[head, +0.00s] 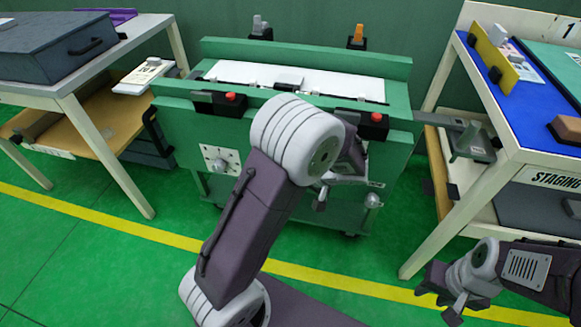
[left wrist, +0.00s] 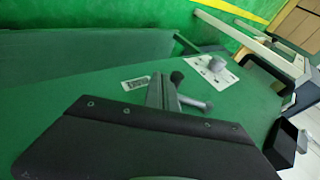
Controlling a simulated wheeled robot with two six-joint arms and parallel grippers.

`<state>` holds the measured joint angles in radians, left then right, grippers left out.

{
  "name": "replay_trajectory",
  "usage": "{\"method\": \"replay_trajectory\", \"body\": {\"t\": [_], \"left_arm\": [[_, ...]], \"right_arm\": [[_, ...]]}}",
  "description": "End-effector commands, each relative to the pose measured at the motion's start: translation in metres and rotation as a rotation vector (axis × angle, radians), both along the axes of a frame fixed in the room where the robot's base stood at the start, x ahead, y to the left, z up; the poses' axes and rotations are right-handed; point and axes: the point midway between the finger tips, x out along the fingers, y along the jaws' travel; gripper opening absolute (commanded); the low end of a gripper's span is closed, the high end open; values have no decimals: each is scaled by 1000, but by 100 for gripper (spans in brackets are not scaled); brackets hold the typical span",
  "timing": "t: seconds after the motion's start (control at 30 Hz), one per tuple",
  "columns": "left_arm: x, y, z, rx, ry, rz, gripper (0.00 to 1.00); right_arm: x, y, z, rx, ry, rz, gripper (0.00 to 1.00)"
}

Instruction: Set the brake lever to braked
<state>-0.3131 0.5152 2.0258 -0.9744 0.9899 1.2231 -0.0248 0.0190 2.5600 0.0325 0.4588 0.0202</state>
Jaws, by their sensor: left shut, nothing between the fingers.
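In the left wrist view a grey lever arm (left wrist: 195,103) with a rounded end shows right beside my shut left gripper (left wrist: 162,88), near a small label plate (left wrist: 135,83). I cannot tell whether they touch or which setting the lever has. In the head view my left arm comes across the green machine (head: 170,115), and its gripper (head: 345,178) is mostly hidden behind the wrist at the machine's front. A grey fitting (head: 373,201) shows just right of it, possibly part of the lever.
A dial plate (head: 220,160) is on the machine's front at left, also in the left wrist view (left wrist: 213,70). Two red buttons (head: 231,96) (head: 376,117) sit above. A table (head: 140,35) stands left and a staging table (head: 505,130) right. The floor in front is clear.

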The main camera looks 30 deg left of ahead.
Motion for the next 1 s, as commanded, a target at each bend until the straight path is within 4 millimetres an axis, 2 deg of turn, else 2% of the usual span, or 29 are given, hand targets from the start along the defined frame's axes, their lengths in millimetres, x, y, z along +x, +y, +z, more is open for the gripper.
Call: {"method": "replay_trajectory", "body": {"t": [0.2,0.57,1.0], "left_arm": [[0,0,13,1,-1,1,0],[0,-1,16,1,-1,0,0],[-10,-52,73,1,-1,-1,0]], "right_arm": [[0,0,9,0,0,0,36],[0,0,11,0,0,0,36],[0,0,54,0,0,0,36]]}}
